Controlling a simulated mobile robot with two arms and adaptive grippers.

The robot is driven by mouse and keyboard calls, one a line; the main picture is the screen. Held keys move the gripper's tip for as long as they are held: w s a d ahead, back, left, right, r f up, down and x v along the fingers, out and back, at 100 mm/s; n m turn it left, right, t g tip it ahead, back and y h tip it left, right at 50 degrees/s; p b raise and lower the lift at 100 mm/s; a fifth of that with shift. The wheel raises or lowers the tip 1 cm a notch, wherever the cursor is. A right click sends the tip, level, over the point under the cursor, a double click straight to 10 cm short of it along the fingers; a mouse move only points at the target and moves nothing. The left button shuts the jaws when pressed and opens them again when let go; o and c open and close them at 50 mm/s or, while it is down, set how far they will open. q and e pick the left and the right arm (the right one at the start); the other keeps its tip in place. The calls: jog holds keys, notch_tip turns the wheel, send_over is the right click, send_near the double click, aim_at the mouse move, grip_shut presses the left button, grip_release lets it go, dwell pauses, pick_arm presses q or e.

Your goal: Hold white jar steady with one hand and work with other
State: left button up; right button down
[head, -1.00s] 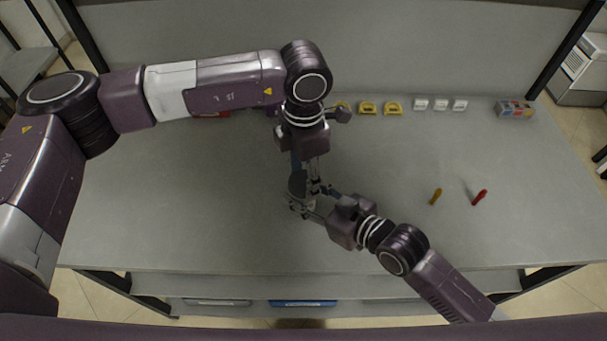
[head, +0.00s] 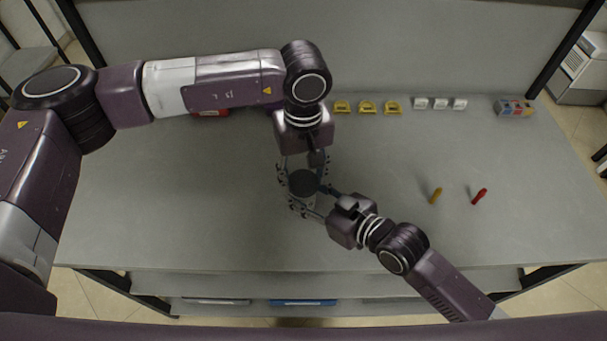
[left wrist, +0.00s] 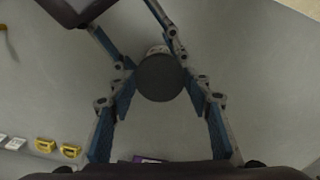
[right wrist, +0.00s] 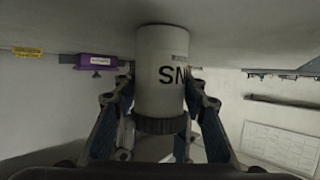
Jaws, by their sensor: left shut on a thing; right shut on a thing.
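The white jar (right wrist: 161,60) has dark lettering, partly showing "SN", and a dark ridged lid (right wrist: 161,125). The lid shows from above as a dark disc in the head view (head: 303,183) and in the left wrist view (left wrist: 160,77). The jar is near the middle of the grey table. My right gripper (head: 312,199) comes in from the lower right, shut around the white body. My left gripper (head: 302,180) reaches from behind, with its fingers on opposite sides of the lid, shut on it. Fingers and lid hide most of the body from above.
An orange tool (head: 436,196) and a red tool (head: 479,197) lie on the right side. Several yellow pieces (head: 367,107), white pieces (head: 440,104) and a small box (head: 515,108) line the back. A red item (head: 210,113) is partly behind my left arm. The left tabletop is clear.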

pick_arm(q)
jog(key=o, duration=0.8)
jog(key=shift+r, duration=0.1)
notch_tip(320, 180, up, 12)
jog(key=shift+f, duration=0.1)
pick_arm(e)
jog(key=c, duration=1.1)
grip_release()
jog(key=shift+d, duration=0.1)
